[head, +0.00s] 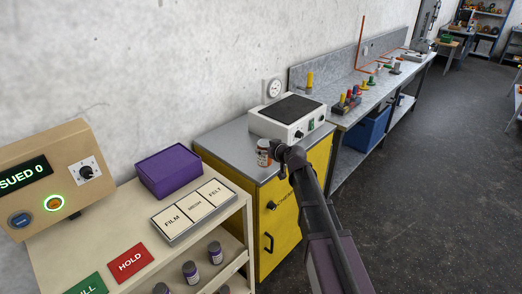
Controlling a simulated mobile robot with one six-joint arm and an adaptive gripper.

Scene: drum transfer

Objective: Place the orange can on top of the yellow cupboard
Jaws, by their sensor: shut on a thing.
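The yellow cupboard (309,188) stands against the wall in the middle of the head view, with a grey top (225,142). The orange can (263,159) is small, with a pale label, and shows at the front right part of the cupboard top. My gripper (272,153) is shut on the can from its right side. My arm comes up from the lower right and covers part of the cupboard's front. I cannot tell whether the can's base touches the top or is slightly above it.
A white device with a dark plate (290,113) takes up the back of the cupboard top. The top's left part is clear. A cream shelf unit (232,207) with a purple box (170,172) stands at left. A long bench (345,119) with several coloured items runs behind at right.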

